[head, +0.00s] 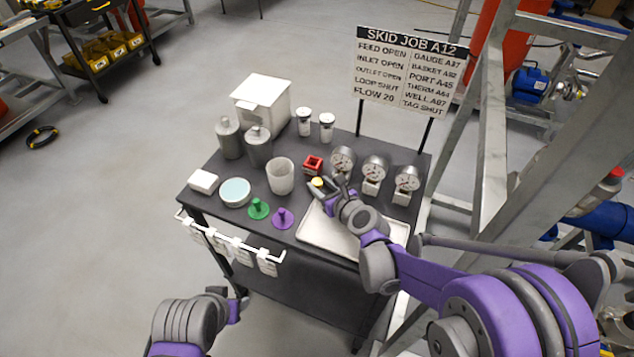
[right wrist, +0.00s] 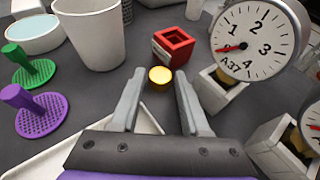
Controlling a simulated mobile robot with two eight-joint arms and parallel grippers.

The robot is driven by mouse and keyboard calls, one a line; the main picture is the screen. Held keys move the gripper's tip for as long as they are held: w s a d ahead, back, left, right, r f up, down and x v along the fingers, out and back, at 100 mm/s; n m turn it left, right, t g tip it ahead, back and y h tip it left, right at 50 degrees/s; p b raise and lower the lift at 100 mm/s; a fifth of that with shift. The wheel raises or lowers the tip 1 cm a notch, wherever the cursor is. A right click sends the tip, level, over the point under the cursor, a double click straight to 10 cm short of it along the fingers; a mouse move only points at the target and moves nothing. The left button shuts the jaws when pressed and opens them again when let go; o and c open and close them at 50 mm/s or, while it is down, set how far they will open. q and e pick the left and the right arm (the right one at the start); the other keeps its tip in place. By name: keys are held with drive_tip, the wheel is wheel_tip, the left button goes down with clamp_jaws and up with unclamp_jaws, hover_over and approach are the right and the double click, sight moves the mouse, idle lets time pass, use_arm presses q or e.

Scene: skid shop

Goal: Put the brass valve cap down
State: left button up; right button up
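The brass valve cap (right wrist: 160,76) shows as a small round gold top between the fingertips of my right gripper (right wrist: 159,84), with a visible gap on each side. In the head view the cap (head: 317,182) is by the tray's far left corner, close to the red square holder. My right gripper (head: 327,185) is open and reaches low over the table. The cap's underside is hidden, but it looks to stand on the dark table top. My left arm shows at the bottom of the head view; its fingers cannot be made out clearly.
The red holder (right wrist: 174,47) is just beyond the cap. Gauges on white blocks (head: 374,170) stand right, a grey cup (head: 280,176) left. Green (head: 258,208) and purple (head: 282,218) pegged discs lie nearer. The white tray (head: 322,236) lies under my right arm.

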clamp_jaws()
